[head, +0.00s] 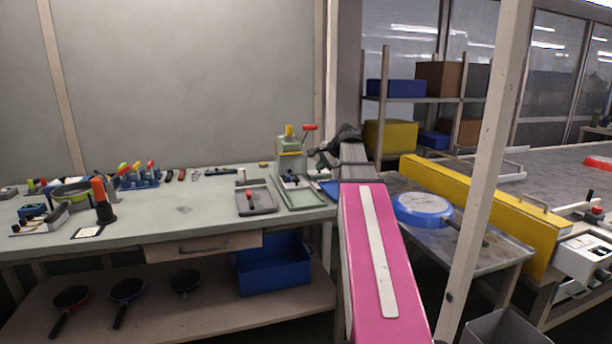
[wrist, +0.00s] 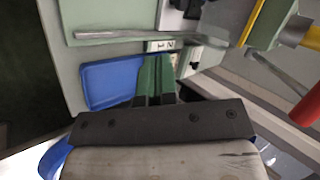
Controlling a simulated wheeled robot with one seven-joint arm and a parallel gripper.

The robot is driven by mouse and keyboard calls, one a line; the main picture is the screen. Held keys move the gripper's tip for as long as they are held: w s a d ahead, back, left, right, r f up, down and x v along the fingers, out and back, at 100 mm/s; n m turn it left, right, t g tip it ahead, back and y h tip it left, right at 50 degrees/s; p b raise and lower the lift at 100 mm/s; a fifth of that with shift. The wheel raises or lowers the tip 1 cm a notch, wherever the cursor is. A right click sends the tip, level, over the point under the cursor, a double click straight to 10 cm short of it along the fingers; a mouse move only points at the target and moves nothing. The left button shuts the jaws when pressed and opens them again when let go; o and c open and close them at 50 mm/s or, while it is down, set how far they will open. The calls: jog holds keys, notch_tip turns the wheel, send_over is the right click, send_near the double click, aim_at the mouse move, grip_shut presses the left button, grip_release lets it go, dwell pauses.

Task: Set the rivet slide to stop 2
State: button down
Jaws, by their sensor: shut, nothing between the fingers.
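The rivet press (head: 291,158) is a pale green upright unit with a yellow top and a red-tipped lever, at the right end of the bench. Its green base plate (head: 300,198) lies in front of it. In the wrist view a small white label with numbers (wrist: 160,46) sits at the edge of the plate (wrist: 110,25). The slide itself, and which stop it is at, I cannot make out clearly. My gripper (wrist: 155,58) is shut and empty, its fingertips just below the label in the picture. In the head view my arm partly hides this area.
A blue tray (wrist: 110,82) lies left of my fingertips in the wrist view. The press's red lever grip (wrist: 306,108) juts in at the right. A grey tray with a red part (head: 257,207) stands left of the press. The bench's middle (head: 185,225) is mostly clear.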

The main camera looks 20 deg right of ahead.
send_near(300, 185)
jog(key=shift+s+a+f, duration=0.25)
jog(key=shift+f, duration=0.35)
jog(key=shift+s+a+f, duration=0.2)
jog(key=shift+a+f, duration=0.1)
jog(key=shift+f, duration=0.3)
jog(key=shift+w+a+f, duration=0.15)
jog(key=shift+w+a, duration=0.1)
jog(key=shift+w, duration=0.25)
jog(key=shift+w+a+f, duration=0.1)
jog(key=shift+w+a, duration=0.2)
jog(key=shift+w, duration=0.25)
jog(key=shift+w+a+f, duration=0.15)
jog(key=shift+w+a, duration=0.3)
jog(key=shift+w, duration=0.2)
jog(key=w, duration=0.4)
jog(key=shift+s, duration=0.2)
